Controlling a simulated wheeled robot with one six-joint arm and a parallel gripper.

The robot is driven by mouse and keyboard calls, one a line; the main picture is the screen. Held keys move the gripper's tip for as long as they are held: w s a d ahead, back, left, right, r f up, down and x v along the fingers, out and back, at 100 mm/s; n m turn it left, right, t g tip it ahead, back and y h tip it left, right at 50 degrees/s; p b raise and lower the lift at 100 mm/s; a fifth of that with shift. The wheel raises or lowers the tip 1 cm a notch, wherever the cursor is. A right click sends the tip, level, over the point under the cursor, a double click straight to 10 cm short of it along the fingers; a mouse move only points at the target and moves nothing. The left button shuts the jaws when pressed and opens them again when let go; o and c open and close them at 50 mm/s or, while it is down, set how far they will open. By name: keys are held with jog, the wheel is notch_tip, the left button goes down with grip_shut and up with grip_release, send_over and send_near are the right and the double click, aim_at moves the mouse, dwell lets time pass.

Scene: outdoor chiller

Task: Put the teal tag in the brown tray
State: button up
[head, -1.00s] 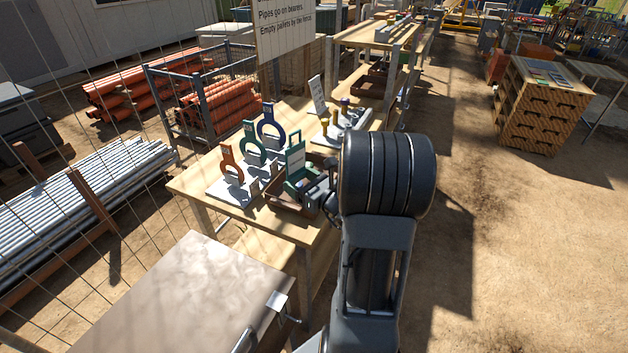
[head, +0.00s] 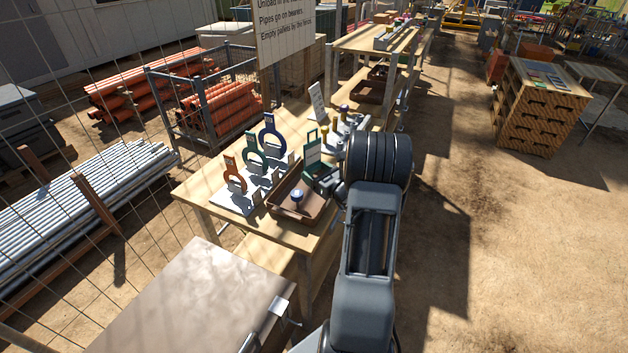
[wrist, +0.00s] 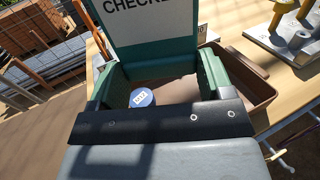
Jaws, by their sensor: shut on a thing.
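The teal tag (head: 313,158), with a white panel, is held upright in my gripper (head: 326,182) at the far right end of the brown tray (head: 315,214). In the wrist view the teal tag (wrist: 152,50) stands beyond the dark jaw bar of my gripper (wrist: 160,118), with lettering partly cut off at the top. The brown tray (wrist: 262,92) shows behind and below the tag. A blue round piece with a white label (head: 297,195) lies in the tray. Whether the tag touches the tray is hidden.
A white stand (head: 232,203) with orange, green and blue ring-shaped tags is left of the tray. Behind is another grey stand (head: 345,128) with yellow and purple-topped pieces. Bare table shows at the near left.

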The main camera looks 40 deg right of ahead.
jog(key=shift+w+d+f, duration=0.2)
jog(key=shift+w+f, duration=0.6)
jog(key=shift+f, duration=0.2)
notch_tip(320, 180, down, 3)
jog(key=shift+w+f+p, duration=0.1)
jog(key=shift+f+p, duration=0.05)
jog(key=shift+p, duration=0.7)
jog(key=shift+f+b, duration=0.6)
jog(key=shift+b, duration=0.25)
jog(key=o, duration=1.7)
jog(key=shift+r, duration=0.1)
